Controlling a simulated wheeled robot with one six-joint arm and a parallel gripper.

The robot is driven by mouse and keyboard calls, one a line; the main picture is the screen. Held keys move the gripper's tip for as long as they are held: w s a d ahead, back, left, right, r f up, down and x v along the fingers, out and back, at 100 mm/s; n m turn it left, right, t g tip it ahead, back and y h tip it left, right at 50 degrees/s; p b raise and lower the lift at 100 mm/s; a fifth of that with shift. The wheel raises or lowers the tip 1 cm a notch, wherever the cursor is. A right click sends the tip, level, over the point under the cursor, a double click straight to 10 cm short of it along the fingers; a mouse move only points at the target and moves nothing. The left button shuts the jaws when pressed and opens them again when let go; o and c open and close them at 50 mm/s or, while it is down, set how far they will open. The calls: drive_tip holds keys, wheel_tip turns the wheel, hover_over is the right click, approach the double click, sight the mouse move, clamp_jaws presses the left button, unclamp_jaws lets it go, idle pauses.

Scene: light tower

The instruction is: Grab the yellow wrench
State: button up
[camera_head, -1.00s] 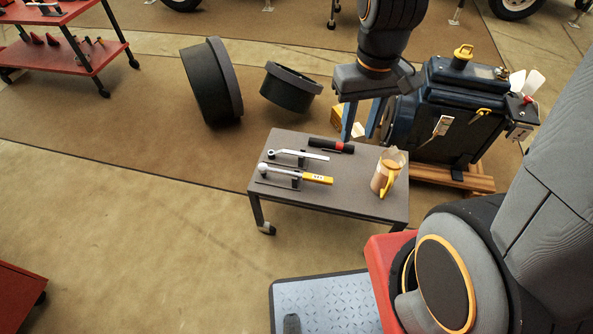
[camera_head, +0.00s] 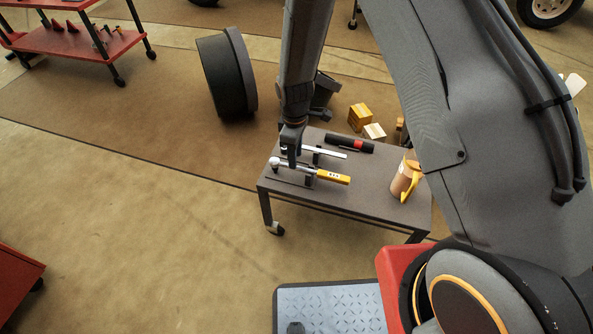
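The yellow-handled wrench (camera_head: 333,177) rests on a holder on the small grey table. Its rounded metal head points left and its handle points right. My gripper (camera_head: 291,153) hangs over the left part of the table, near the wrench's head end and the second, silver tool behind it. It is seen edge-on, so its opening does not show. I cannot tell whether it touches either tool. It hides part of the silver tool.
The grey table (camera_head: 365,202) also bears a silver tool (camera_head: 328,152), a black-and-red flashlight (camera_head: 349,143) and a tan jug with a yellow handle (camera_head: 404,180). Boxes (camera_head: 360,116) lie behind. A large black ring (camera_head: 227,75) stands on the mat.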

sight(309, 173)
drive_tip(key=f, duration=0.7)
drive_tip(key=shift+w+d+f, duration=0.15)
drive_tip(key=shift+w+d, duration=0.1)
drive_tip(key=shift+w, duration=0.1)
clamp_jaws()
